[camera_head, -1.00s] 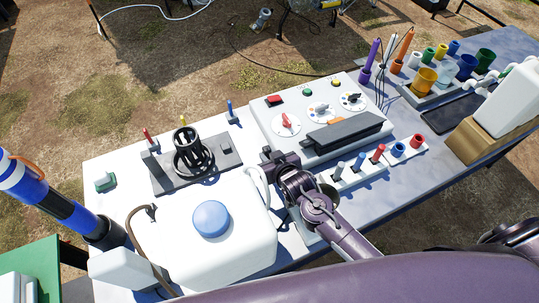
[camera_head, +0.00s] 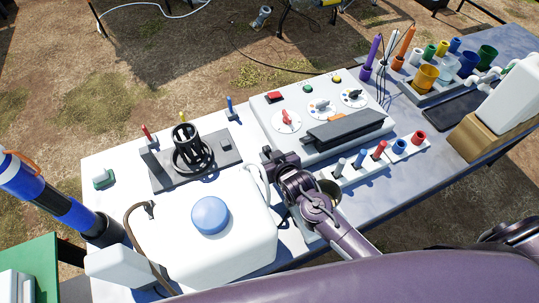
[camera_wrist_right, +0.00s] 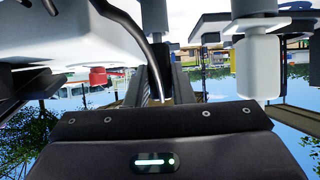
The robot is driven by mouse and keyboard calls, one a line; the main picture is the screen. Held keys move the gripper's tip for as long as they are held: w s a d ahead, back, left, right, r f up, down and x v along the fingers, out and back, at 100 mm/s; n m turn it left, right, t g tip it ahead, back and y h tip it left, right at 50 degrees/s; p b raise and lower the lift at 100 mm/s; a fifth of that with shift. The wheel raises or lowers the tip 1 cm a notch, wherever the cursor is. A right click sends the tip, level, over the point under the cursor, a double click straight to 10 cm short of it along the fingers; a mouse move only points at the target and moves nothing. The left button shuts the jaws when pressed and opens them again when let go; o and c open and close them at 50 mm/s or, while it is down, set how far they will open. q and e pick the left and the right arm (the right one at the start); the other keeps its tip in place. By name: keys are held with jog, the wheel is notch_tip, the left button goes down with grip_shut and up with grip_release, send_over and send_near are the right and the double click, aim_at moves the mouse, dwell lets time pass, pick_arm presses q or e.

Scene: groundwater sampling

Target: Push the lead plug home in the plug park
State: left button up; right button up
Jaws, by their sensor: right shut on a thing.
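My right gripper (camera_head: 272,160) is over the white table, beside the front left corner of the control box. In the right wrist view its dark fingers (camera_wrist_right: 163,85) are shut, with a thin lead (camera_wrist_right: 130,24) running down to them. The lead plug in the jaws is mostly hidden. In the head view a white lead (camera_head: 257,178) loops beside the gripper. A white strip (camera_head: 350,181) with grey, blue and red upright plugs, apparently the plug park, lies to the right of my right arm. I cannot tell how deep the held plug sits. My left gripper is not in view.
The control box (camera_head: 270,122) with dials and a black bar stands behind the gripper. A white jug with a blue lid (camera_head: 210,215) is close on the left. A black stand (camera_head: 190,150) is farther left. Coloured cups and a white tank (camera_head: 512,97) fill the right end.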

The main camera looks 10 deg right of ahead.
jog(key=shift+s+f, duration=0.25)
jog(key=shift+f, duration=0.25)
jog(key=o, duration=1)
jog(key=shift+w+d, duration=0.1)
jog(key=shift+w, duration=0.15)
jog(key=shift+r, duration=0.1)
notch_tip(320, 180, up, 20)
jog(key=b, duration=0.4)
